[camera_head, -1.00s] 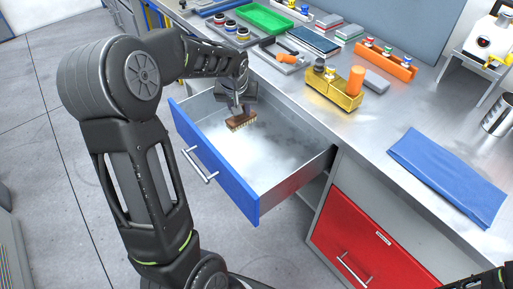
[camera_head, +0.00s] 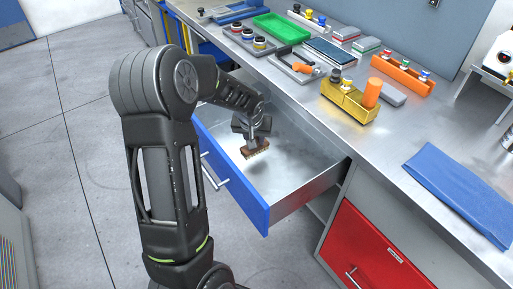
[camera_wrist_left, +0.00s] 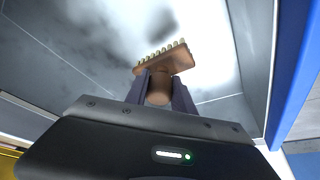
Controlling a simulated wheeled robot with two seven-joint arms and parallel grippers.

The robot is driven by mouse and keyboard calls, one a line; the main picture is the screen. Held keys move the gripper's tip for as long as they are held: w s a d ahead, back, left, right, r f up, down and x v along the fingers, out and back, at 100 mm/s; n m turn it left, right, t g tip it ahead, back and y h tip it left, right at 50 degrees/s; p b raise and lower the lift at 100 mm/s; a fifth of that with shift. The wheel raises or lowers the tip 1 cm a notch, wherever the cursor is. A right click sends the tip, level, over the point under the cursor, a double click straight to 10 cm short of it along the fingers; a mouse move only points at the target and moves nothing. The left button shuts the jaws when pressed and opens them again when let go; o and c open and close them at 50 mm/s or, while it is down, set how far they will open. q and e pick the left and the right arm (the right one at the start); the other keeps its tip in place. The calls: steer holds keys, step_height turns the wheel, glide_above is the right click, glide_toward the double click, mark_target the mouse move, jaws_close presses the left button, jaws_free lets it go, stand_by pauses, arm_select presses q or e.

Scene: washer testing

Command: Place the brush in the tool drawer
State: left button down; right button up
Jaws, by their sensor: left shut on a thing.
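The brush (camera_head: 256,149) has a brown wooden back and pale bristles. My left gripper (camera_head: 252,138) is shut on it and holds it over the open blue-fronted tool drawer (camera_head: 237,185). In the left wrist view the fingers (camera_wrist_left: 160,88) grip the brush's handle, and the brush head (camera_wrist_left: 165,60) points away from them with bristles along its far edge. The metal drawer floor lies beyond it. I cannot tell whether the brush touches the floor. My right gripper is not in view.
A red drawer (camera_head: 372,250) is shut to the right. The worktop above holds a yellow block holder (camera_head: 347,102), an orange holder (camera_head: 402,76), a green tray (camera_head: 281,26) and a folded blue cloth (camera_head: 459,190). The rest of the drawer looks empty.

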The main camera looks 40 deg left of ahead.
arm_select(q)
steer(key=shift+f, duration=0.3)
steer(key=shift+f, duration=1.9)
steer(key=shift+f, duration=0.1)
steer(key=shift+f+b, duration=0.1)
steer(key=shift+b, duration=0.25)
steer(key=c, duration=1.1)
jaws_free()
steer(key=shift+s+r+p, duration=0.1)
steer(key=shift+r+p, duration=0.2)
steer(key=shift+r, duration=0.45)
steer(key=v, duration=1.1)
steer(key=shift+s+d+f, duration=0.1)
steer(key=shift+s+d, duration=0.05)
